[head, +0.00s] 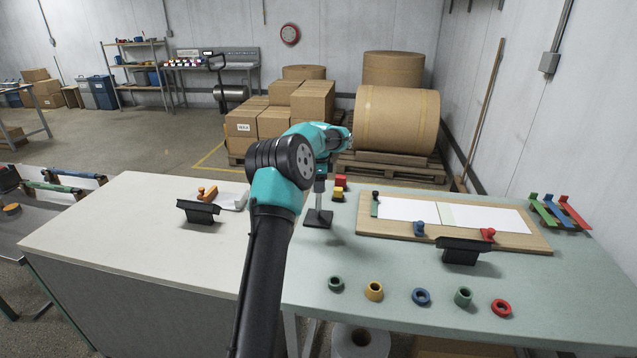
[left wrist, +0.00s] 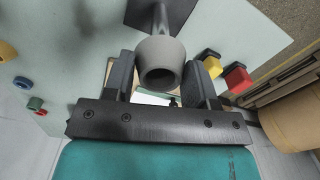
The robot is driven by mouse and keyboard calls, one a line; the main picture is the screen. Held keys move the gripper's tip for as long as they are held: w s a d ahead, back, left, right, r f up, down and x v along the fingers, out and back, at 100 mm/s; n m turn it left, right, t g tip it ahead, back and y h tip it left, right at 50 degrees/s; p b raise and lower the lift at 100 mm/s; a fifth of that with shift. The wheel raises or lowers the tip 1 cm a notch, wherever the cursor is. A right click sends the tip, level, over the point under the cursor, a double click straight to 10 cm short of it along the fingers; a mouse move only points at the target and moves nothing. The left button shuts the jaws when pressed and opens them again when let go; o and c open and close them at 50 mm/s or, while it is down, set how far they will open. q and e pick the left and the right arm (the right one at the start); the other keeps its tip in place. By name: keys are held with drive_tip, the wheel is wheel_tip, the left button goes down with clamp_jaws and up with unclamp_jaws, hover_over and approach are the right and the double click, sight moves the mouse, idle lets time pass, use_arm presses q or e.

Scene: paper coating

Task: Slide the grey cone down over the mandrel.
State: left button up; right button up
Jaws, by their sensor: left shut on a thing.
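The mandrel (head: 319,192) is a short upright post on a dark square base (head: 318,222), standing near the left edge of the green table. My left gripper (head: 321,168) is right above the post, and its arm hides part of this area. In the left wrist view it is shut on the grey cone (left wrist: 160,60), whose round open end faces the camera. A grey post and dark base (left wrist: 140,12) show beyond the cone, roughly in line with it. I cannot tell whether the cone is around the post's top or just above it. My right gripper is not in view.
Several coloured rings, such as the yellow one (head: 374,291) and the red one (head: 501,308), lie along the front of the table. A wooden board (head: 540,242) with white paper is to the right. Red and yellow blocks (head: 340,182) stand close behind the mandrel.

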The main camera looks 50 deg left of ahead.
use_arm(q)
drive_tip(key=shift+f, duration=0.85)
drive_tip(key=o, duration=1)
wheel_tip(320, 180, up, 18)
drive_tip(key=shift+f, duration=0.25)
idle(0.7)
